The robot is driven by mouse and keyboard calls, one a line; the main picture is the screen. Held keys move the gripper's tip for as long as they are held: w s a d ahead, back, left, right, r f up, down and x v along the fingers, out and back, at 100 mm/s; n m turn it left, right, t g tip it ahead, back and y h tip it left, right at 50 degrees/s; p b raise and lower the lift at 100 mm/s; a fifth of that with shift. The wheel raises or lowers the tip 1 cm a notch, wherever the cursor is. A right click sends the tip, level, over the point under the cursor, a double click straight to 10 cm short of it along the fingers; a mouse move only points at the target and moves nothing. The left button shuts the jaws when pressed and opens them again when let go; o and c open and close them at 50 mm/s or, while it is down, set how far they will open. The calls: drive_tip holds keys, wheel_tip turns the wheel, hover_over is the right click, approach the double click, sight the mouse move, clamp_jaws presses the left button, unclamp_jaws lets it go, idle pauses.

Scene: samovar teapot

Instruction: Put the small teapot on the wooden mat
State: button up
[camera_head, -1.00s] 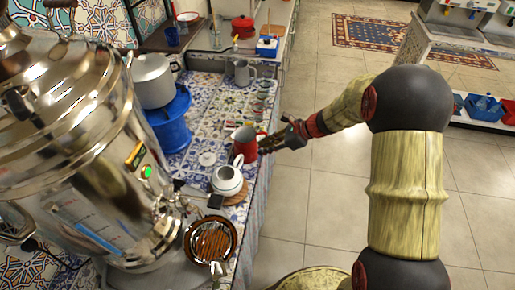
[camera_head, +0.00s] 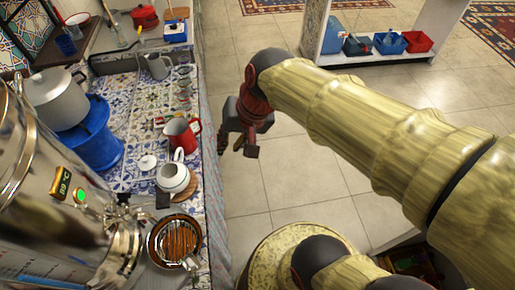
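The small white teapot (camera_head: 173,179) stands on the tiled counter and shows at lower left of the head view. A round brown wooden mat (camera_head: 187,194) shows under its right and near side; the teapot's body hides the rest. A small white lid-like piece (camera_head: 147,162) lies on the tiles to its left. My gripper (camera_head: 238,147) is right of the teapot, beyond the counter's edge and apart from it. Its two fingers are spread, with nothing between them.
A red jug (camera_head: 181,134) stands just behind the teapot. A large metal samovar (camera_head: 40,215) with a round drip grate (camera_head: 174,240) fills the lower left. A blue stand (camera_head: 97,140) holds a grey pot (camera_head: 57,98). Open floor lies to the right.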

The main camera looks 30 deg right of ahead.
drive_tip(key=s+d+r+n+t+h, duration=0.1)
drive_tip(key=s+d+r+n+h, duration=0.1)
drive_tip(key=s+d+n, duration=0.2)
drive_tip(key=shift+s+r+n+t, duration=0.2)
drive_tip(key=shift+s+n+t, duration=0.15)
drive_tip(key=shift+s, duration=1)
